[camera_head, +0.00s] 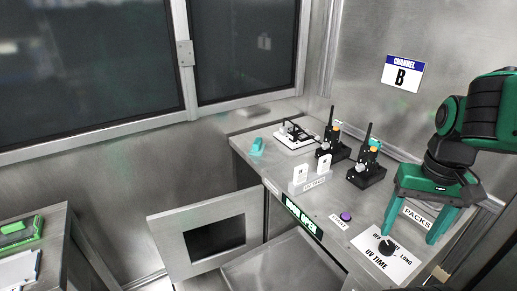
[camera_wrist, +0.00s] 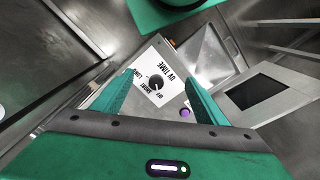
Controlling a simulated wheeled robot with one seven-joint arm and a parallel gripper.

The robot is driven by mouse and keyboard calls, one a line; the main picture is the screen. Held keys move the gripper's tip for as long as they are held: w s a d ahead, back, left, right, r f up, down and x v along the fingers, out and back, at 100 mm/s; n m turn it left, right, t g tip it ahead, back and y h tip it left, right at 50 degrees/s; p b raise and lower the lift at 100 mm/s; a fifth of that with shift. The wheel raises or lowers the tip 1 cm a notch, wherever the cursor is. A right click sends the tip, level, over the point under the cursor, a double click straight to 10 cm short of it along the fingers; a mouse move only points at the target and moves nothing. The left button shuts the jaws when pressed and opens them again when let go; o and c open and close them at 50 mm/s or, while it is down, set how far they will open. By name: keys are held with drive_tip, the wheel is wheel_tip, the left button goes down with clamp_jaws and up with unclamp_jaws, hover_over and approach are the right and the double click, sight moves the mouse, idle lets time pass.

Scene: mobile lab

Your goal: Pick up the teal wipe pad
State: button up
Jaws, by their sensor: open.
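A small teal block (camera_head: 257,146), which looks like the wipe pad, sits on the far left corner of the metal bench (camera_head: 250,136). It is not visible in the wrist view. Another bit of teal (camera_head: 375,144) shows behind the right black radio-like device, mostly hidden. My gripper (camera_head: 410,237) is open and empty at the right, over the near part of the bench by the UV TIME dial plate (camera_head: 398,266). In the wrist view, the dial plate (camera_wrist: 153,82) lies between and beyond the open fingers (camera_wrist: 160,82). My gripper is far from the teal block.
Two black devices with antennas (camera_head: 332,140) (camera_head: 367,168), a white-based rack (camera_head: 295,136) and a white holder with cards (camera_head: 308,178) stand on the bench. A purple button (camera_head: 346,216) is near the dial. A hatch door (camera_head: 205,236) hangs open in front. A side table (camera_head: 52,229) stands left.

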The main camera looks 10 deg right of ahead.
drive_tip(key=shift+o, duration=0.7)
drive_tip(key=w+r+n, duration=0.2)
drive_tip(key=w, duration=0.5)
drive_tip(key=w+r+n, duration=0.2)
drive_tip(key=w, duration=0.5)
drive_tip(key=shift+w+a+r, duration=0.2)
drive_tip(key=shift+w+r, duration=0.05)
drive_tip(key=shift+w, duration=0.05)
drive_tip(key=n+t+y, duration=0.2)
drive_tip(key=n+y, duration=0.2)
drive_tip(key=n, duration=1.1)
hover_over(257, 140)
drive_tip(key=s+d, duration=0.2)
drive_tip(key=d, duration=0.2)
wheel_tip(257, 140, down, 7)
drive_tip(key=shift+w+x, duration=0.2)
drive_tip(key=shift+x, duration=5.1)
drive_tip(key=shift+a+r, duration=0.1)
drive_tip(key=shift+r, duration=0.05)
drive_tip(key=c, duration=0.9)
drive_tip(key=shift+o, duration=0.2)
drive_tip(key=shift+r, duration=0.1)
wheel_tip(257, 140, up, 18)
